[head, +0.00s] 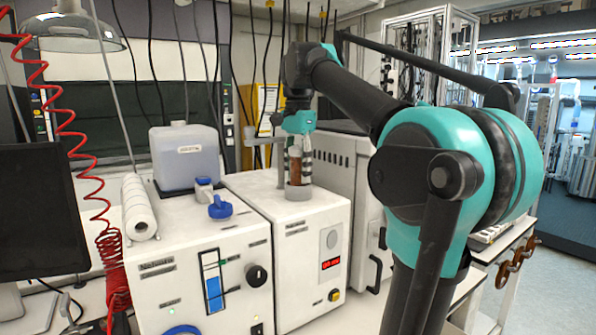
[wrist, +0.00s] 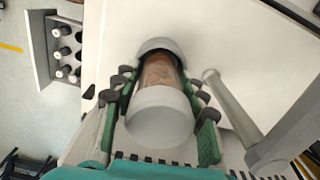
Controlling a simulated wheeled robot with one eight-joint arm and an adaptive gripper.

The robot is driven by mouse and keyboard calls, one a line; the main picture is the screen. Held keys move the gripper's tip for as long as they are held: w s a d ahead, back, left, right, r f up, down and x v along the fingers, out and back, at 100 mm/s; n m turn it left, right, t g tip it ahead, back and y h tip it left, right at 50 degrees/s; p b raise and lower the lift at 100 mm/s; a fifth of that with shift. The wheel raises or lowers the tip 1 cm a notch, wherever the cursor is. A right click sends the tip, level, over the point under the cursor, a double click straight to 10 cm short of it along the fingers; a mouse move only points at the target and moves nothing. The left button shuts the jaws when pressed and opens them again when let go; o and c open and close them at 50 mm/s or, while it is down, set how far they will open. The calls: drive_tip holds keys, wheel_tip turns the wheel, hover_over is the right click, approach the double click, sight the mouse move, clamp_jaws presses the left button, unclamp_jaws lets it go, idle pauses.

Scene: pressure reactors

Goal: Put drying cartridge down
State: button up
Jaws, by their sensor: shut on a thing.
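The drying cartridge (head: 295,165) is a brown-filled cylinder with pale ends. It stands upright at the grey ring holder (head: 298,191) on top of the white unit with the red display. In the wrist view the cartridge (wrist: 160,110) shows its pale cap towards the camera, with the brown body beyond it. My gripper (head: 299,160) comes from above with its fingers on both sides of the cartridge, shut on it. In the wrist view the green fingers of my gripper (wrist: 160,112) flank it. Whether its lower end is fully seated in the ring is hidden.
A grey post with an arm (wrist: 232,105) stands close right of the cartridge in the wrist view. A translucent tank (head: 185,155), a blue-handled valve (head: 220,207) and a white roll (head: 138,207) are on the left unit. A grey vented cabinet (head: 340,170) stands right behind.

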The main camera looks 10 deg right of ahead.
drive_tip(key=shift+f, duration=0.2)
drive_tip(key=o, duration=1.3)
drive_tip(key=shift+o, duration=0.2)
wheel_tip(320, 180, up, 12)
drive_tip(key=shift+r, duration=0.25)
